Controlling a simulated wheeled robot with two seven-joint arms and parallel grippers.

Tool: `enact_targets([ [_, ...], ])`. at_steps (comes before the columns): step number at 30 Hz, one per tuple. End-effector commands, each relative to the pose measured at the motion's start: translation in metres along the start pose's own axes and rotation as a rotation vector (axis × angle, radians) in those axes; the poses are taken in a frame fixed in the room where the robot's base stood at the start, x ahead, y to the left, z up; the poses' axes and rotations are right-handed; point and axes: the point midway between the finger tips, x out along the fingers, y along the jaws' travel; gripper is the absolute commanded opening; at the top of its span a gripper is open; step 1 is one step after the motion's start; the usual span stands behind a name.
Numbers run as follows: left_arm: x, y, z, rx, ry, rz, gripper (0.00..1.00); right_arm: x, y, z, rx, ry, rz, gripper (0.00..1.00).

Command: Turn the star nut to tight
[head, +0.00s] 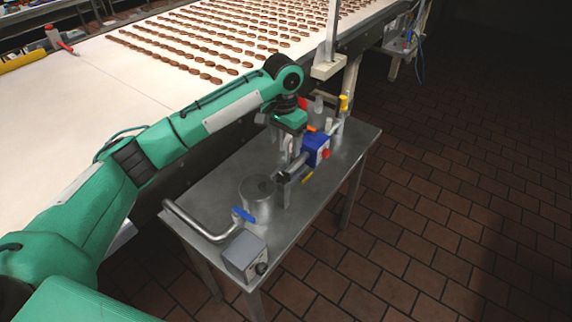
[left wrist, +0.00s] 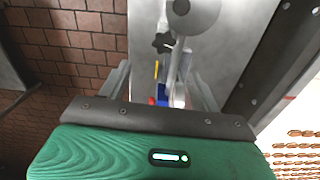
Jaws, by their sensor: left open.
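The star nut (left wrist: 161,43) is a small black star-shaped knob in the left wrist view, beside a pale metal arm and a round grey part. I cannot make it out in the head view. My left gripper (head: 290,152) hangs over the steel table near the blue pump part; its fingers are open. In the left wrist view the open gripper (left wrist: 160,70) has nothing visibly held, and the star nut appears beyond the fingertips, between their lines. Whether a finger touches anything is unclear. My right gripper is not in view.
The steel table (head: 228,180) carries a metal cylinder (head: 262,208), a bent pipe with a blue valve handle (head: 243,215), a grey control box (head: 243,258) and a blue pump part (head: 317,150). A white conveyor (head: 110,75) with rows of biscuits runs behind. The brick floor (head: 460,200) is clear.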

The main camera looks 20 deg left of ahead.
Motion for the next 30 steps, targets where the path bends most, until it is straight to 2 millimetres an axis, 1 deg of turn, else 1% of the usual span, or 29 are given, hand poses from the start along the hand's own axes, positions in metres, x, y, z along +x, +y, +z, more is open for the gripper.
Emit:
enact_targets([
  [1, -0.006, -0.004, -0.001, -0.008, -0.003, -0.006, 0.64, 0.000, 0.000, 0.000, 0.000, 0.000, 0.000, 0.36],
  [4, -0.009, -0.007, -0.001, -0.014, -0.009, -0.008, 0.64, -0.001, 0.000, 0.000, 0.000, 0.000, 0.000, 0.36],
  [8, 0.001, -0.007, -0.001, -0.015, -0.012, -0.007, 0.64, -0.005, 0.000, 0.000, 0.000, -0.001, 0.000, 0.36],
  [11, 0.018, -0.007, 0.000, -0.015, -0.013, -0.008, 0.64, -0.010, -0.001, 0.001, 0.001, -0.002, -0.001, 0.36],
  [21, 0.089, -0.007, 0.000, -0.015, -0.012, -0.007, 0.64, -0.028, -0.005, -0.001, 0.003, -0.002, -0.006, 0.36],
  [24, 0.105, -0.008, 0.000, -0.014, -0.010, -0.008, 0.64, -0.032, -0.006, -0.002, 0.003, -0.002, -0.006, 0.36],
  [27, 0.117, -0.008, 0.000, -0.015, -0.010, -0.008, 0.64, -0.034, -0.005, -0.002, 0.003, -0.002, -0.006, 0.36],
  [30, 0.124, -0.008, 0.000, -0.014, -0.009, -0.008, 0.64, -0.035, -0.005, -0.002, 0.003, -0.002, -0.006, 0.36],
])
